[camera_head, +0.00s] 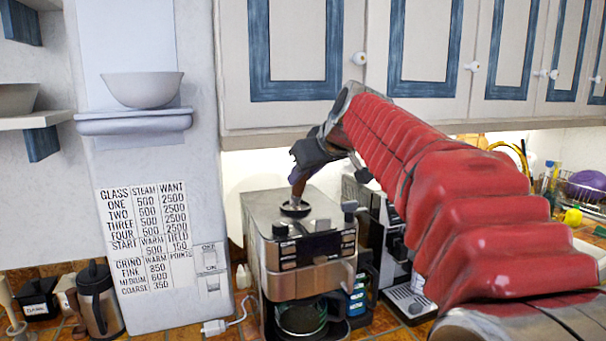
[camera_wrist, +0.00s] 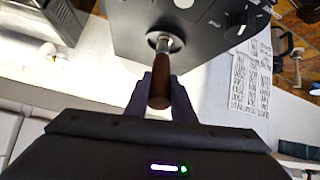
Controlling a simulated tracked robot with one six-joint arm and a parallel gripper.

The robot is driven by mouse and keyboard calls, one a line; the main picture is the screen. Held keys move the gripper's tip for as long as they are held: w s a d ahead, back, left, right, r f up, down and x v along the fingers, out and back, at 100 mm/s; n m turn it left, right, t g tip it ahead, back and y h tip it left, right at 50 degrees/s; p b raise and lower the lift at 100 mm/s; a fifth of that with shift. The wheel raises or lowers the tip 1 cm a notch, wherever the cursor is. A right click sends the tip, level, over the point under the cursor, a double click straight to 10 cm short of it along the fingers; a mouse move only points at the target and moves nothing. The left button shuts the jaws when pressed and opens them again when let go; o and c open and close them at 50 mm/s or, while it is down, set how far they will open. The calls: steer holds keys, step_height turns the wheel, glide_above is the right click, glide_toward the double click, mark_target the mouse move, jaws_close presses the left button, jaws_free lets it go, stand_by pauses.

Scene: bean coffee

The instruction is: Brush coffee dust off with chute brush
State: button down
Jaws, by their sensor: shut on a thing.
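The chute brush (camera_head: 298,183) has a brown handle and stands almost upright, a little tilted, over the top of the coffee machine (camera_head: 318,208). Its lower end is at a dark round opening (camera_head: 294,209) in the machine's top; I cannot tell how deep it reaches. My gripper (camera_head: 304,162) is shut on the handle from above. In the wrist view the brush handle (camera_wrist: 161,80) lies between the two fingers of my gripper (camera_wrist: 160,98), and its metal collar meets the round opening (camera_wrist: 165,40). The bristles are hidden, and no coffee dust can be made out.
A glass pot (camera_head: 302,318) stands in the coffee machine. A second machine (camera_head: 405,298) is close on its right. Cabinets (camera_head: 418,45) hang above and behind my arm.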

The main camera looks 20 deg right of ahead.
steer(key=shift+f, duration=0.2)
stand_by(0.3)
steer(key=shift+a, duration=0.1)
steer(key=shift+w+a, duration=0.3)
steer(key=shift+a, duration=0.1)
steer(key=shift+d, duration=0.25)
stand_by(0.3)
steer(key=shift+d, duration=0.45)
steer(key=shift+d+f, duration=0.1)
steer(key=shift+d, duration=0.15)
steer(key=shift+a, duration=0.15)
steer(key=shift+a, duration=0.35)
